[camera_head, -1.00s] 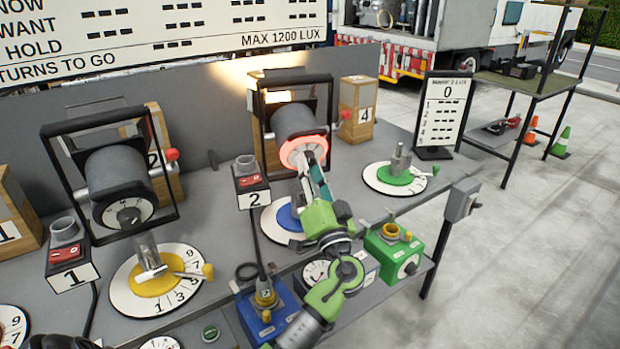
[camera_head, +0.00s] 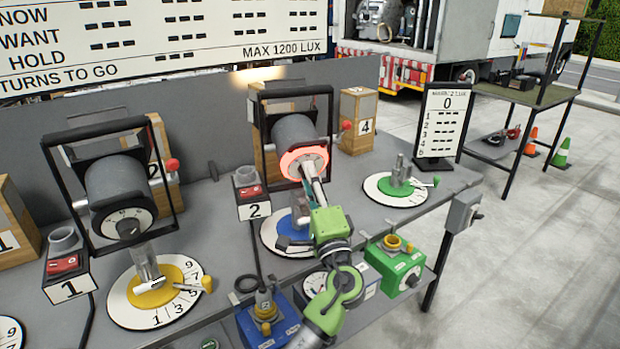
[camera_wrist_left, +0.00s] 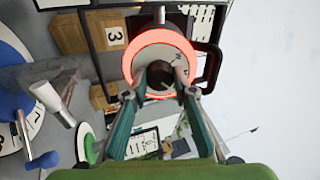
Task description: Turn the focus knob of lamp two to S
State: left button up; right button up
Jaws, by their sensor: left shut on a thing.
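Lamp two (camera_head: 294,130) is a grey cylinder in a black square yoke, beside the box marked 2. A glowing red ring (camera_head: 304,163) surrounds the front of the lamp. In the left wrist view the dark round focus knob (camera_wrist_left: 160,74) sits in the middle of the ring (camera_wrist_left: 139,52). My left gripper (camera_head: 312,178) reaches the lamp's front from below. In the left wrist view its fingertips (camera_wrist_left: 162,82) are closed on both sides of the knob. The knob's marks are too small to read. My right gripper is not in view.
Lamp one (camera_head: 117,185) stands to the left above a yellow-centred dial (camera_head: 125,300). A green-centred dial (camera_head: 410,195) and a small sign (camera_head: 446,110) are to the right.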

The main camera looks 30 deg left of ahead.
pick_arm(q)
jog(key=shift+m, duration=0.4)
jog(key=o, duration=1.1)
jog(key=shift+d, duration=0.1)
jog(key=v, duration=1.2)
jog(key=shift+f, duration=0.1)
